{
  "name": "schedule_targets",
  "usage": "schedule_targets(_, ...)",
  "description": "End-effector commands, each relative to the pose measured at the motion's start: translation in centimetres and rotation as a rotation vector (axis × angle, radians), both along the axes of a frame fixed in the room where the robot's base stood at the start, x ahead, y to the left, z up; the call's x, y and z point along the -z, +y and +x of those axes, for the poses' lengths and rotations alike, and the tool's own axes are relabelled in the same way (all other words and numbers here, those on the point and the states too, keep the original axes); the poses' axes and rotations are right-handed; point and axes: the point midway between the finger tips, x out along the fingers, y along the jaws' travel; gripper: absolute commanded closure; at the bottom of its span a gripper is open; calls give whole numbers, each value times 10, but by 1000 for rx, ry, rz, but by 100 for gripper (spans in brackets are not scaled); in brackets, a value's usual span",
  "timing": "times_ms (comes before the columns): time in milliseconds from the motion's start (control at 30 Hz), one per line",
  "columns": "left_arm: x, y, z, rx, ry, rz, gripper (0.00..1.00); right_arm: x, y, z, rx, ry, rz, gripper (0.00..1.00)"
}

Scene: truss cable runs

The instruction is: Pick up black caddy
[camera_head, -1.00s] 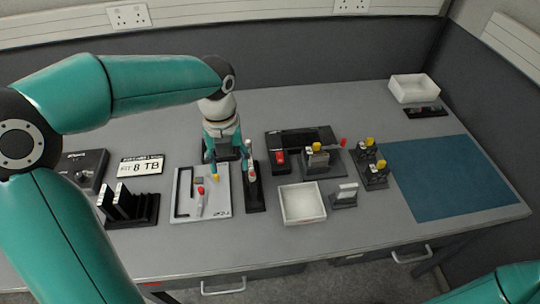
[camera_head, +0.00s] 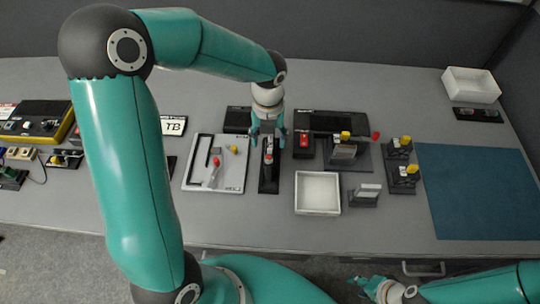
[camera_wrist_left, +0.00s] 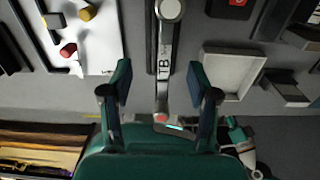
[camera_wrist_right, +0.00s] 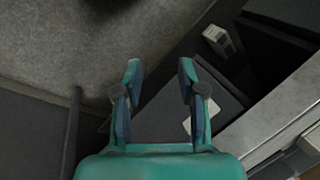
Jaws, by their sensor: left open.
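A narrow black holder (camera_head: 268,182) stands upright-lengthwise on the grey bench, with a grey tool (camera_head: 269,156) lying along it; I cannot tell whether this is the black caddy. My left gripper (camera_head: 268,133) is open above its far end. In the left wrist view, the left gripper (camera_wrist_left: 160,88) has its fingers apart on either side of the grey tool (camera_wrist_left: 164,60), marked "TB", and holds nothing. My right gripper (camera_head: 378,288) is low at the front, off the bench. It is open and empty in the right wrist view (camera_wrist_right: 160,75).
A white board (camera_head: 232,178) with small parts lies left of the holder. A white open tray (camera_head: 318,207) stands to its right. Black stands (camera_head: 403,178) with yellow-topped parts are further right. A blue mat (camera_head: 480,190) is clear.

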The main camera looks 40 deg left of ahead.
Motion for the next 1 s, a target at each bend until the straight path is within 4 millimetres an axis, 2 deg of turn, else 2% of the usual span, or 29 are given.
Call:
schedule_targets(100,17,0,0,3,3,1,40,0,0,0,0,0,0,60)
schedule_targets(367,33,-2,2,4,2,0,40,-3,0,0,0,0,0,60)
schedule_targets(600,66,-2,6,3,2,0,40,-8,0,0,0,-1,0,60)
schedule_targets(700,75,-3,6,3,0,0,40,-9,0,0,0,0,0,60)
schedule_targets(967,77,-3,6,3,-2,0,40,-8,0,0,0,0,0,60)
schedule_targets(1000,77,-3,6,3,-2,0,46,-8,0,0,0,0,0,60)
